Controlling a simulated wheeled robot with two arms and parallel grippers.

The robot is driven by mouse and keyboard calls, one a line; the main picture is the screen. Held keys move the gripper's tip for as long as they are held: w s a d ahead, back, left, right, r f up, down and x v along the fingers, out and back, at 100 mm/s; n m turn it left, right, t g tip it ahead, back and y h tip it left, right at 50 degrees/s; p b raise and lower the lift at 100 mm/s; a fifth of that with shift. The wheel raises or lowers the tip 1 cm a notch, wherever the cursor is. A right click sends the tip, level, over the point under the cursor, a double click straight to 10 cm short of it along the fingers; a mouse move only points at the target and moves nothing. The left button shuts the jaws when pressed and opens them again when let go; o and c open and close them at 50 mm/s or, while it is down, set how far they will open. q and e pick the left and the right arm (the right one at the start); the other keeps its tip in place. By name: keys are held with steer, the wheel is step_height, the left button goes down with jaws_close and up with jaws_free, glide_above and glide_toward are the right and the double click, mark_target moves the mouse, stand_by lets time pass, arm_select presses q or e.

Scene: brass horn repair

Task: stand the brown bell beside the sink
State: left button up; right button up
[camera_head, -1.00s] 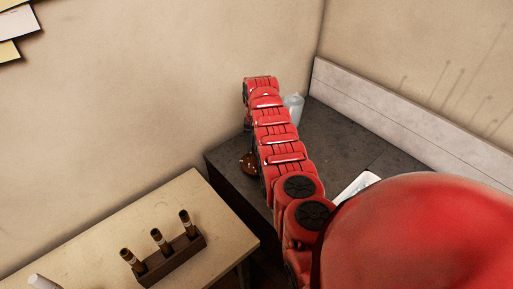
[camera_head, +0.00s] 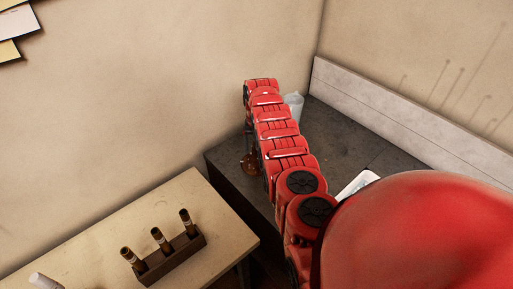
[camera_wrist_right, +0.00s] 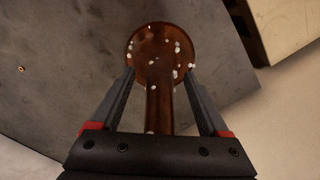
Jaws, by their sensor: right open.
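The brown bell (camera_head: 249,164) is at the left edge of the dark grey counter in the head view, partly hidden by my red right arm. In the right wrist view the bell (camera_wrist_right: 158,50) is glossy brown with white specks, its round flare away from me and its stem towards the palm. It looks upright on its flare. My right gripper (camera_wrist_right: 160,76) is open, one finger on each side of the bell with the stem between them. No sink can be clearly made out; a white item (camera_head: 357,184) on the counter is mostly hidden by my arm. My left gripper is not in view.
A translucent container (camera_head: 294,106) stands on the counter (camera_head: 345,135) behind my arm. A pale table (camera_head: 95,235) at left holds a wooden rack (camera_head: 172,262) with several brown-tipped pieces. A wall and a white backboard (camera_head: 400,115) close off the counter's rear.

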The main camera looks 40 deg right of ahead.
steer(key=shift+r, duration=0.15)
steer(key=shift+w+d+r, duration=0.1)
steer(key=shift+w+r, duration=0.05)
steer(key=shift+r, duration=0.25)
step_height(320, 180, up, 10)
steer(key=b, duration=0.4)
steer(key=shift+f, duration=0.25)
steer(key=shift+r, duration=0.8)
